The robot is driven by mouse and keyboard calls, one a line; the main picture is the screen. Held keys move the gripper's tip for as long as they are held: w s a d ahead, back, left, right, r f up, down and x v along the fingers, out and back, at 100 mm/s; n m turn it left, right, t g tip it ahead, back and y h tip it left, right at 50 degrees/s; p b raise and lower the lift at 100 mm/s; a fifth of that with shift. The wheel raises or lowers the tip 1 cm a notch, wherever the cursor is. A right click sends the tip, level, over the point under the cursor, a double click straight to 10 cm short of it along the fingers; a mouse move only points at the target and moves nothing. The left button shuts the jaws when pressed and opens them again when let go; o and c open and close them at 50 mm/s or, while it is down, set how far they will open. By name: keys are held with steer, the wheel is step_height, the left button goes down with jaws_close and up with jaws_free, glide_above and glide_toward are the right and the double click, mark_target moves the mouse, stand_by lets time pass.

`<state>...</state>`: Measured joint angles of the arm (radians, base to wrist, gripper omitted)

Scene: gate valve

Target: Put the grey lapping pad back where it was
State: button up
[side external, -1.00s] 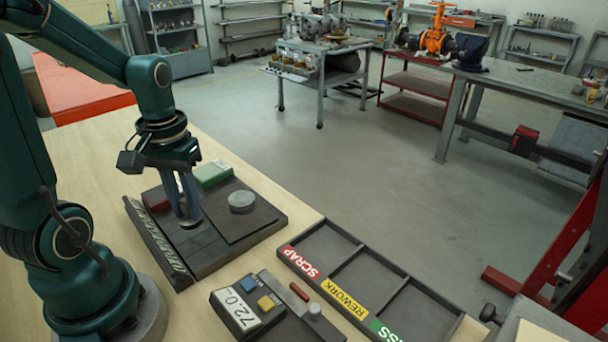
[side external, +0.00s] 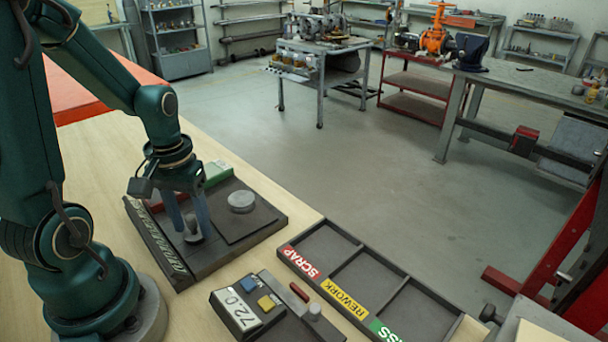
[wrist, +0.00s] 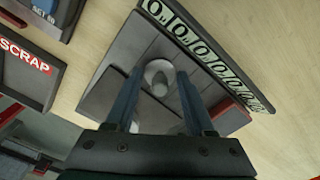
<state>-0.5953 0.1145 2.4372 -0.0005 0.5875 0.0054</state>
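My gripper (side external: 190,232) points down over the left part of a dark fixture board (side external: 245,238). In the wrist view its two fingers (wrist: 160,75) stand apart, with gaps beside a small light-grey rounded piece (wrist: 159,68) between them. That piece also shows low between the fingers in the side view (side external: 193,238). I cannot tell for sure whether it is the grey lapping pad. A grey round disc (side external: 241,201) lies on a dark square plate (side external: 236,224) right of the gripper. Green (side external: 217,172) and red blocks stand at the board's back, the red one partly hidden by my gripper.
Bare table lies left of the board.

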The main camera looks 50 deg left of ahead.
mark_target(190, 217)
step_height(190, 217, up, 12)
steer(key=f, duration=0.1)
steer(key=s+d+r+m+t, duration=0.1)
steer(key=d+m+t, duration=0.4)
steer(key=d, duration=0.5)
steer(key=shift+d+m+t, duration=0.3)
steer(key=shift+d+m, duration=0.05)
steer(key=shift+m, duration=0.55)
